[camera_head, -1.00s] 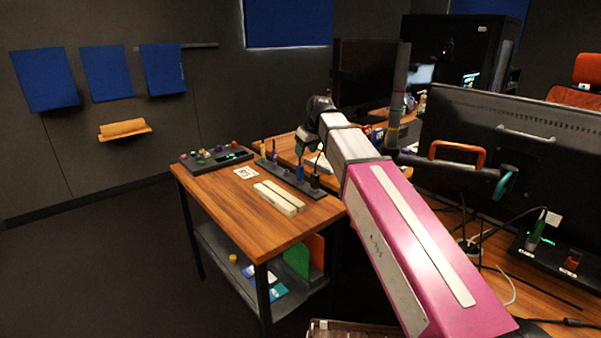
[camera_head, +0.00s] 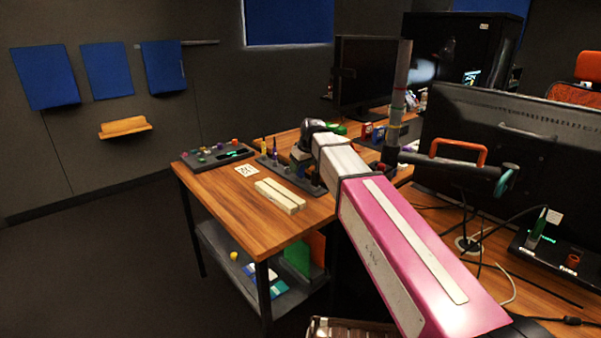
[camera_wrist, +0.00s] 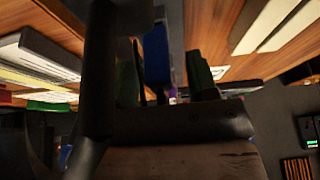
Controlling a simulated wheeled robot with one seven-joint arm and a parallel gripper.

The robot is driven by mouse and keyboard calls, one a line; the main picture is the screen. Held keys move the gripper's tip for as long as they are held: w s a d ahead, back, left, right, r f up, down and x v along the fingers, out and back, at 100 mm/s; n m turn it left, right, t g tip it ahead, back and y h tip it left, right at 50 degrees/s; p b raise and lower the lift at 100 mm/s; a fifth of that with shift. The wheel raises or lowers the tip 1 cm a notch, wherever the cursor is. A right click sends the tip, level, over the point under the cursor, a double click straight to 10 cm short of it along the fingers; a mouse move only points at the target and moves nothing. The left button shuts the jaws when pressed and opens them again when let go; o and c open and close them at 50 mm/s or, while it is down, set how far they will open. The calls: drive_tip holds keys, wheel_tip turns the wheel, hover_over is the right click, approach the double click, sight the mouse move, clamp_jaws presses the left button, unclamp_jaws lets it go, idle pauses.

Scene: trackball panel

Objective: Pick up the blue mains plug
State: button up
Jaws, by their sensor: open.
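The blue mains plug (camera_wrist: 157,52) shows upright in the middle of the wrist view. My gripper (camera_wrist: 163,75) is open. Two dark green shapes, which look like its finger pads, stand on either side of the plug, with gaps left and right. Whether either one touches the plug I cannot tell. In the head view my gripper (camera_head: 299,164) is low over the dark strip (camera_head: 313,187) on the wooden table, and it mostly hides the plug there. A dark arm part blocks the left centre of the wrist view.
A yellow item (camera_head: 263,144) and a purple item (camera_head: 274,158) stand on the strip left of my gripper. Two pale bars (camera_head: 280,196) lie in front. A button panel (camera_head: 216,155) sits at the table's back left. A large monitor (camera_head: 510,140) stands on the right.

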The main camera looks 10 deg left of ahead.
drive_tip(key=c, duration=0.9)
drive_tip(key=shift+r, duration=0.1)
